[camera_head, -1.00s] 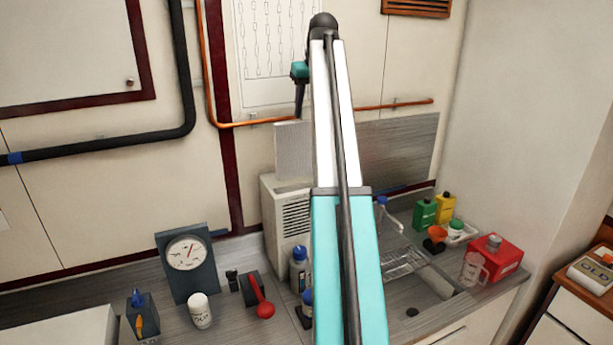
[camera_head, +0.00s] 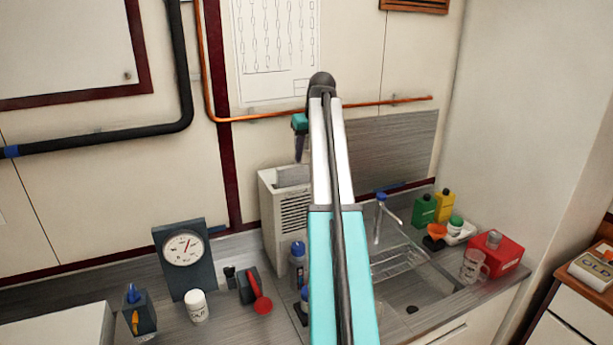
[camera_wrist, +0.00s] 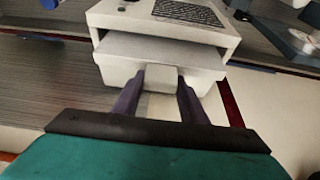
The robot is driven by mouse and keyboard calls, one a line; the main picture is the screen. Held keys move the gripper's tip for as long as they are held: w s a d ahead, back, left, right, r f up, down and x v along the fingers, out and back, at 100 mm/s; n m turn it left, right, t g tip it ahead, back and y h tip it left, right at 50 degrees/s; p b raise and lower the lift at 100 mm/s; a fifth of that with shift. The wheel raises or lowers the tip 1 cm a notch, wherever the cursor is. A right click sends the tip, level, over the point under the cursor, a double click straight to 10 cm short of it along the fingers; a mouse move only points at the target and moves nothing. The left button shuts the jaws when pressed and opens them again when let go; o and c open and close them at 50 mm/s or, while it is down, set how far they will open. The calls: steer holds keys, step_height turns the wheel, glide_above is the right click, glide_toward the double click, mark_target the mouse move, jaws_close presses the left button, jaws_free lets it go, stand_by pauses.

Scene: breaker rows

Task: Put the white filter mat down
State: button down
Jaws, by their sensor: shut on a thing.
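The white filter mat (camera_head: 292,175) is a pale grey-white panel, upright at the top of the white vented housing (camera_head: 270,205). Only its upper part shows above the housing in the head view; its lower part is hidden, apparently inside the open top. In the wrist view the mat (camera_wrist: 150,47) lies between the housing's walls, with a small pale tab (camera_wrist: 162,79) between my fingers. My gripper (camera_wrist: 160,85) is shut on the mat. In the head view my gripper (camera_head: 299,158) is above the housing, partly hidden by my arm.
A sink with a tap (camera_head: 381,215) and wire rack (camera_head: 398,262) is right of the housing. Bottles (camera_head: 298,262), a dial gauge (camera_head: 184,250) and a red ladle-like thing (camera_head: 261,302) crowd the counter in front and left. A copper pipe (camera_head: 270,118) runs along the wall behind.

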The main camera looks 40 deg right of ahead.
steer(key=shift+f, duration=0.55)
steer(key=shift+f+b, duration=1.45)
steer(key=shift+f, duration=1.4)
steer(key=c, duration=1.1)
jaws_free()
steer(key=shift+w, duration=0.1)
steer(key=shift+r, duration=0.25)
steer(key=b, duration=0.3)
glide_toward(307, 169)
steer(key=shift+w+d+r, duration=0.2)
steer(key=shift+d+r, duration=0.25)
steer(key=shift+r, duration=0.1)
